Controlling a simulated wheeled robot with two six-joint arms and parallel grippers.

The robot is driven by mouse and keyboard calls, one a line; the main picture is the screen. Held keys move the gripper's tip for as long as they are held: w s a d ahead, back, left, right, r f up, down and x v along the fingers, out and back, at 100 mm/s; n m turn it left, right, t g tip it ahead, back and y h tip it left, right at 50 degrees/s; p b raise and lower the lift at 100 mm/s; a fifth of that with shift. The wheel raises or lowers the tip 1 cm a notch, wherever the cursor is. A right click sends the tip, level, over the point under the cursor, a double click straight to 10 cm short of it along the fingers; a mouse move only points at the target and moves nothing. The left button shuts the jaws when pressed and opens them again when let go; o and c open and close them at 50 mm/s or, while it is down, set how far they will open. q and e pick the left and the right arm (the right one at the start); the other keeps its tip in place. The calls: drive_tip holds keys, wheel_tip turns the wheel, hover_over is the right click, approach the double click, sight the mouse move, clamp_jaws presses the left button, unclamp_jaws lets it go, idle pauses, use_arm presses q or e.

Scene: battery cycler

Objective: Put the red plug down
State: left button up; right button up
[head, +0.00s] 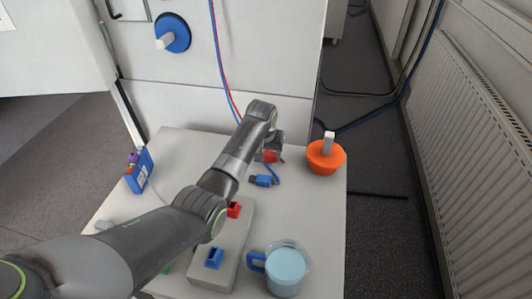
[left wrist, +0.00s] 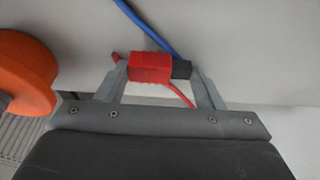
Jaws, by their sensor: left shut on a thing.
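The red plug (left wrist: 150,68) lies crosswise between the fingers of my left gripper (left wrist: 160,76) in the left wrist view, with a dark part at one end and thin red cable near it. My left gripper is shut on it. In the head view the red plug (head: 271,157) shows at the tip of my left gripper (head: 276,147), over the far part of the table, partly hidden by the gripper. Whether it touches the table I cannot tell. My right gripper is not in view.
A blue plug (head: 264,180) lies just nearer on the white table (head: 310,215). An orange round thing (head: 326,157) stands to the right. A grey block (head: 235,250) with red and blue sockets, a blue cup (head: 286,270) and a blue holder (head: 139,172) are also there.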

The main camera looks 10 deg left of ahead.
use_arm(q)
drive_tip(key=shift+f, duration=0.5)
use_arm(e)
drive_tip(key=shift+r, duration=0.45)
use_arm(q)
drive_tip(key=shift+f, duration=0.1)
drive_tip(key=shift+f, duration=0.1)
drive_tip(key=o, duration=0.9)
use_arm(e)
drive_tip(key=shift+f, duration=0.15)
